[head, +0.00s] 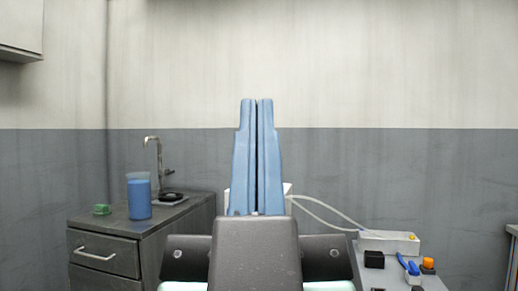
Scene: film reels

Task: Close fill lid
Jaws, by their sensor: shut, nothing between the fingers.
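My gripper (256,102) stands in the middle of the head view with its two long blue fingers pointing up. The fingers are close together with only a thin dark line between them, and they hold nothing. I cannot make out a fill lid. A white object (288,188) shows only at its edges behind my fingers; most of it is hidden, so I cannot tell whether it has a lid or how that lid stands.
At right, a white box (388,242) with a pale tube (325,216) stands beside small black, blue and orange items.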

